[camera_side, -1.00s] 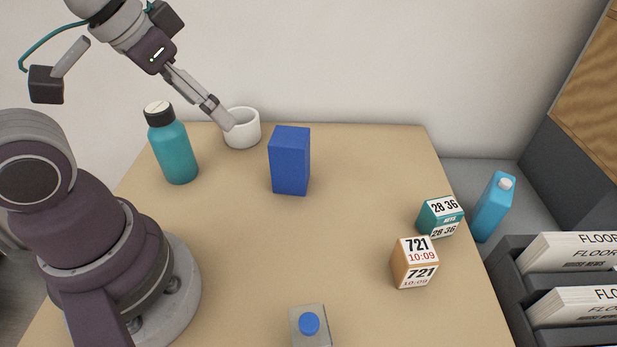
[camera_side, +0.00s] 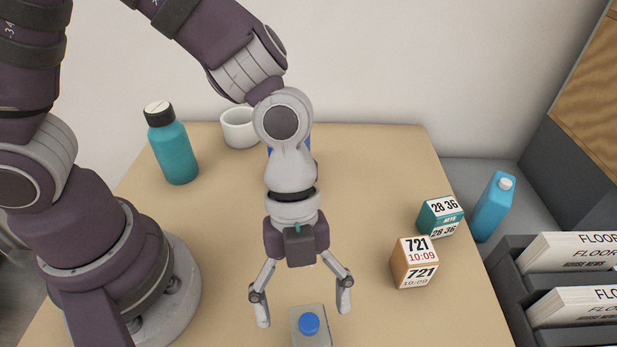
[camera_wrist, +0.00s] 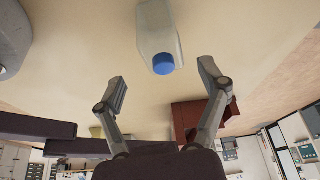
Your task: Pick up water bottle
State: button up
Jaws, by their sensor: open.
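A squarish, pale grey bottle with a blue cap (camera_side: 310,324) stands at the near edge of the side view, partly cut off. It also shows in the wrist view (camera_wrist: 158,30), beyond the fingers and roughly centred between them.
A white mug (camera_side: 238,128) stands at the back; a blue box is mostly hidden behind my arm. A brown 721 box (camera_side: 414,263) and a teal box (camera_side: 440,216) sit on the right. A blue carton (camera_side: 493,207) stands beyond the table's right edge.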

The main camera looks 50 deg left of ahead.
jog(key=x, duration=0.5)
jog(key=w+x, duration=0.1)
jog(key=x, duration=0.1)
jog(key=shift+s+a+f, duration=0.15)
jog(key=shift+a+f, duration=0.05)
jog(key=shift+f, duration=0.4)
jog(key=c, duration=0.9)
